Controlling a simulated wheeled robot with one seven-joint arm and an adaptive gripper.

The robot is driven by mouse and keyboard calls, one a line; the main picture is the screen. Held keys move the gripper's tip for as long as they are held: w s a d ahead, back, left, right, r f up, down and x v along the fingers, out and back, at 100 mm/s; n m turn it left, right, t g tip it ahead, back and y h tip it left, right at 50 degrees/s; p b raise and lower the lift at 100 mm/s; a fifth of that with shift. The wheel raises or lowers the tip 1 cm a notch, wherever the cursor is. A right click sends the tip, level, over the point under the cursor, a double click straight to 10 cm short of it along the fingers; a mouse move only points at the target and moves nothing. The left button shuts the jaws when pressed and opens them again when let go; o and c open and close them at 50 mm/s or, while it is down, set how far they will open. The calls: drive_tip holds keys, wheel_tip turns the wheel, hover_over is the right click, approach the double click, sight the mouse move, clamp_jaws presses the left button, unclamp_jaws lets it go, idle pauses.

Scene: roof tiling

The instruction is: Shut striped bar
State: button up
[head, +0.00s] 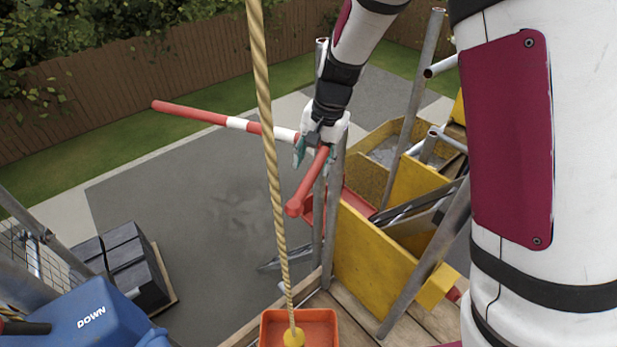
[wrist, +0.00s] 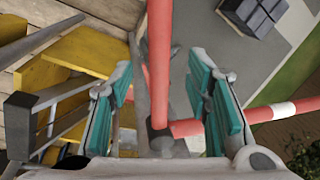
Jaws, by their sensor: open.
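The striped bar (head: 232,123) is red and white and sticks out to the left over the grey yard, away from the scaffold. A shorter red arm (head: 310,183) meets it near a scaffold post and points toward me. My gripper (head: 314,150) is at this corner, with its teal-padded fingers pointing down. In the wrist view my gripper (wrist: 163,72) is open, and the red arm (wrist: 158,50) runs between the two pads with gaps visible. The striped bar (wrist: 272,112) extends to the right there, partly behind the right finger.
A rope (head: 268,130) hangs in front, ending at an orange tub (head: 325,325). Yellow boards (head: 372,255) and steel posts stand to the right. A blue box marked DOWN (head: 95,315) is at lower left, beside dark stacked blocks (head: 128,262) on the ground below.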

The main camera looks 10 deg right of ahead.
sight(309, 180)
drive_tip(key=f, duration=0.4)
drive_tip(key=a+f, duration=0.1)
drive_tip(key=f, duration=0.1)
drive_tip(key=shift+w+f+p, duration=0.25)
drive_tip(key=shift+f+p, duration=0.05)
drive_tip(key=shift+f, duration=0.05)
clamp_jaws()
